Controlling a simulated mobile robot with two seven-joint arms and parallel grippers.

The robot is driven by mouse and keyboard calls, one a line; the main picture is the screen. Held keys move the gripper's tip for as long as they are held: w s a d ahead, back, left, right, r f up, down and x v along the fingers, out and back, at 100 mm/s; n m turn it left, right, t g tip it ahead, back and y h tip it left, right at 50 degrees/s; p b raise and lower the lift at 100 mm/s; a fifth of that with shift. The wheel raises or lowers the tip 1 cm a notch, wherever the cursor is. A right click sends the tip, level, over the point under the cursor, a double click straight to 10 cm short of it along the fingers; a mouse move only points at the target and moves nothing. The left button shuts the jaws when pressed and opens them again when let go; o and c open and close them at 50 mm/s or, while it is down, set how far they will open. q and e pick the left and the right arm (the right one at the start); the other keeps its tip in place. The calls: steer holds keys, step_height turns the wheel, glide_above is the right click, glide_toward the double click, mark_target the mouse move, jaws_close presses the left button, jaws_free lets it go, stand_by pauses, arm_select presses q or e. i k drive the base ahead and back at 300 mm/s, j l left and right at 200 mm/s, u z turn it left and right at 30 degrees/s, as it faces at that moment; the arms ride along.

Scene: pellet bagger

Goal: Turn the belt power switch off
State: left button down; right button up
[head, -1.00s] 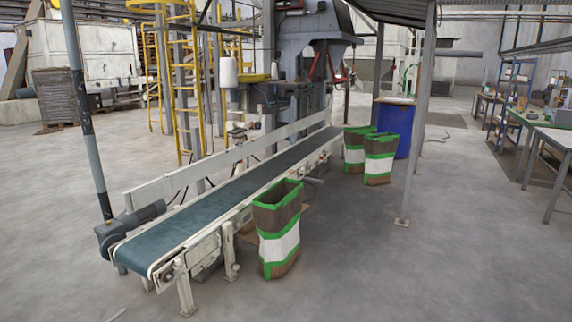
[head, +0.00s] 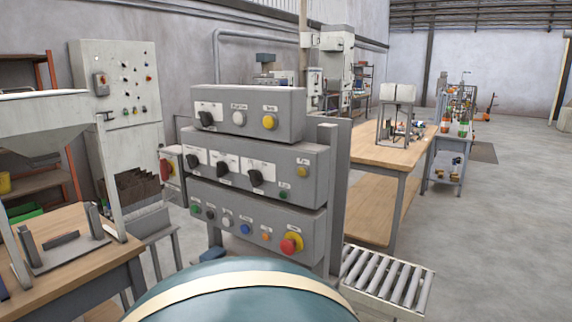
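A grey control panel of three stacked boxes stands in the middle of the head view. The top box (head: 262,101) has a black rotary knob (head: 206,118), a white button and a yellow button. The middle box (head: 312,163) has three black rotary knobs, one of them the rightmost knob (head: 255,177), and small yellow and green buttons. The bottom box (head: 218,204) has several coloured buttons and a red mushroom button (head: 290,246). The labels are too small to read, so I cannot tell which control is the belt power switch. Neither gripper is in view.
A red-handled switch box (head: 171,168) is left of the panel. A tall cabinet (head: 135,100) with buttons stands behind it. A wooden workbench (head: 88,240) is at left, another (head: 375,152) at right. A roller conveyor (head: 388,281) lies low right. Open floor lies further right.

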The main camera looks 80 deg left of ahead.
mark_target(166, 167)
steer(key=u, duration=3.25)
steer(key=i+j, duration=0.1)
steer(key=j, duration=0.25)
steer(key=i+j+u, duration=0.15)
steer(key=j, duration=0.2)
steer(key=k, duration=0.05)
